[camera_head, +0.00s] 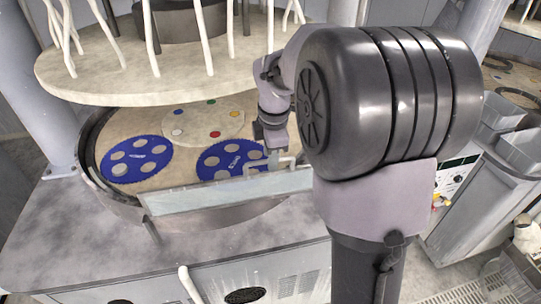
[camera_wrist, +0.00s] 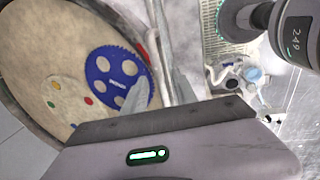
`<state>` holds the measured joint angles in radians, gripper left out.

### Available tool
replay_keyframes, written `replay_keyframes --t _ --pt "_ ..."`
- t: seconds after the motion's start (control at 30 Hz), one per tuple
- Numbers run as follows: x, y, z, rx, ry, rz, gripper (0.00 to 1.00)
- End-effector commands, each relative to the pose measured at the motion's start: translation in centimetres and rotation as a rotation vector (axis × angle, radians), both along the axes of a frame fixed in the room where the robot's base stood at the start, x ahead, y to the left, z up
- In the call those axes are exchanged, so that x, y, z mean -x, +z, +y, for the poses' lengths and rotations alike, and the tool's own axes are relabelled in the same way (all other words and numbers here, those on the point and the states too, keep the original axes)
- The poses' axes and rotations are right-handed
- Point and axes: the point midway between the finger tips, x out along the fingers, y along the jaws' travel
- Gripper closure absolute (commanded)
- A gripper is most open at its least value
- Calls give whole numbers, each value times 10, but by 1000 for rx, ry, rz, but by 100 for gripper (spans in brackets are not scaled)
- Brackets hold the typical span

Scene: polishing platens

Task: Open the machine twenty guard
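The guard (camera_head: 230,192) is a long pale translucent panel standing along the front rim of the round polishing machine. In the wrist view, the grey fingers of my gripper (camera_wrist: 162,92) point toward the guard's edge and a blue toothed disc. Whether the fingers are closed around the handle or only beside it cannot be told. My arm hides the guard's right end.
Blue toothed carriers (camera_head: 136,159) lie on the tan lower platen (camera_head: 180,110). The upper platen (camera_head: 170,70) hangs above with several white hoses. A grey cabinet (camera_head: 480,185) stands at the right. The grey machine top (camera_head: 80,240) in front is clear.

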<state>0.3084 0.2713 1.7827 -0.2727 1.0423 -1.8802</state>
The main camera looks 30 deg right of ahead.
Motion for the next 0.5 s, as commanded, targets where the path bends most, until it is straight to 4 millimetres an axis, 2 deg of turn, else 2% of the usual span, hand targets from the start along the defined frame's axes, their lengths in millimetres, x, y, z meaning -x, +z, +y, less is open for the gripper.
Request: replay_keyframes --t 0.07,0.23,0.5 --pt "0 0 0 0 0 0 68" --pt "0 0 0 0 0 0 100" --pt "0 1 0 0 0 0 100"
